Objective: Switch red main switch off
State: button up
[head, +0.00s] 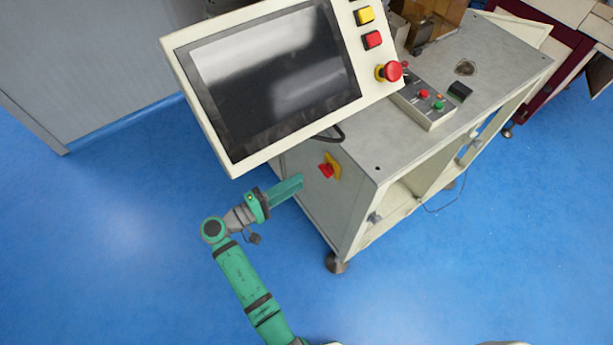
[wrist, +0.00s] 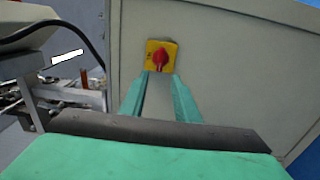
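The red main switch (head: 326,171) is a red rotary knob on a yellow plate (head: 334,160), on the grey side panel of the machine cabinet. In the wrist view the red knob (wrist: 160,57) sits near the top middle on its yellow plate, beyond the fingertips. My gripper (head: 300,181) points at the panel just left of the switch in the head view. In the wrist view my gripper (wrist: 158,95) has its two green fingers apart with nothing between them. The fingers appear short of the knob; contact is not visible.
A large tilted screen panel (head: 275,80) overhangs the switch from above. It carries a red mushroom button (head: 390,71) and other buttons. A black cable (wrist: 75,28) hangs near the panel. A small control box (head: 425,103) stands on the cabinet top. Blue floor is free at the left.

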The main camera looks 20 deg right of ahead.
jog(key=shift+v, duration=1.6)
